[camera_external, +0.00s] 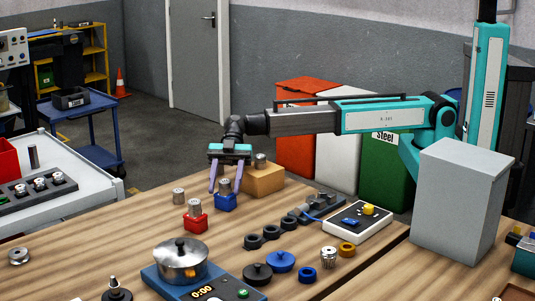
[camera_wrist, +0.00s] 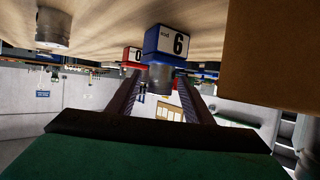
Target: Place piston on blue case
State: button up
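The blue case (camera_external: 226,204) stands on the wooden table. A silver piston (camera_external: 224,187) stands upright on top of it. My gripper (camera_external: 224,191) is open, with its two purple-grey fingers pointing down, one on each side of this piston, and gaps show. The wrist view is upside down: the blue case (camera_wrist: 170,41), marked 6, has the piston (camera_wrist: 160,78) against its top, between my spread fingers (camera_wrist: 160,80). A red case (camera_external: 195,224) carries another piston (camera_external: 194,207). A third piston (camera_external: 179,196) stands on the table.
A wooden block (camera_external: 262,181) with a piston (camera_external: 260,160) on it stands close right of my gripper. A pot (camera_external: 181,260) on a blue scale, black rings (camera_external: 252,241) and a white control box (camera_external: 345,223) lie nearer. A grey box (camera_external: 459,200) stands at right.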

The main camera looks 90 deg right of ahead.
jog(key=shift+r, duration=0.15)
jog(key=w+b+v, duration=0.1)
jog(key=b+v, duration=0.1)
jog(key=v, duration=1)
jog(key=shift+s, duration=0.45)
jog(key=shift+w+d, duration=0.1)
